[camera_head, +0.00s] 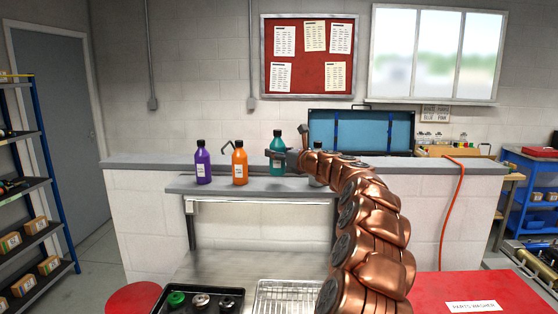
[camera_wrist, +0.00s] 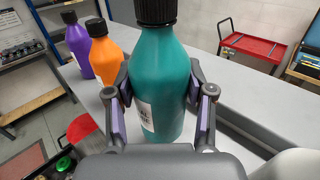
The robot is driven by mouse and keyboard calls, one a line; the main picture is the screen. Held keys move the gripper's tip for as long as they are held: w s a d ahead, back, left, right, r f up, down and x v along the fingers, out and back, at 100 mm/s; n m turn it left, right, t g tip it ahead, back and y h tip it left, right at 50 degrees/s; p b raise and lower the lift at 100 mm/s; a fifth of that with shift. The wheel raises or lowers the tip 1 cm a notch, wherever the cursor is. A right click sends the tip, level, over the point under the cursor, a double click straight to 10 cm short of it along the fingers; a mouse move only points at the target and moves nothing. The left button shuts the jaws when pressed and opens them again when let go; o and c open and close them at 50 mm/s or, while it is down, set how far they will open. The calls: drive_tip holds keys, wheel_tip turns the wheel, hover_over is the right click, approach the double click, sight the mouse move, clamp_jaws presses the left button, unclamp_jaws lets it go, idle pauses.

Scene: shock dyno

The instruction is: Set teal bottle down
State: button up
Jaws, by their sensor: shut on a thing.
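The teal bottle (camera_head: 277,165) with a black cap stands upright between the fingers of my gripper (camera_head: 284,157), over the grey ledge (camera_head: 262,190). In the wrist view the teal bottle (camera_wrist: 160,75) fills the middle, and the fingers of my gripper (camera_wrist: 160,105) close on both sides of its body. The head view does not clearly show whether its base touches the ledge. An orange bottle (camera_head: 240,167) and a purple bottle (camera_head: 203,167) stand on the ledge to its left; they also show in the wrist view, orange (camera_wrist: 108,55) and purple (camera_wrist: 79,50).
A blue open case (camera_head: 358,132) stands behind. Below are a black tray (camera_head: 240,296) with several round parts, a wire rack (camera_head: 288,296) and a red parts washer (camera_head: 480,285).

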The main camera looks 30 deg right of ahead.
sight(279, 162)
drive_tip(key=shift+w+d, duration=0.2)
drive_tip(key=shift+w, duration=0.05)
drive_tip(key=shift+f, duration=0.2)
drive_tip(key=shift+f+p, duration=0.35)
drive_tip(key=shift+f, duration=1.2)
drive_tip(key=shift+f, duration=0.15)
drive_tip(key=o, duration=1.3)
drive_tip(key=shift+s+d, duration=0.1)
drive_tip(key=s+d+b, duration=0.1)
drive_tip(key=s+b, duration=0.2)
drive_tip(key=s, duration=0.8)
drive_tip(key=shift+s+d, duration=0.25)
drive_tip(key=shift+s, duration=0.15)
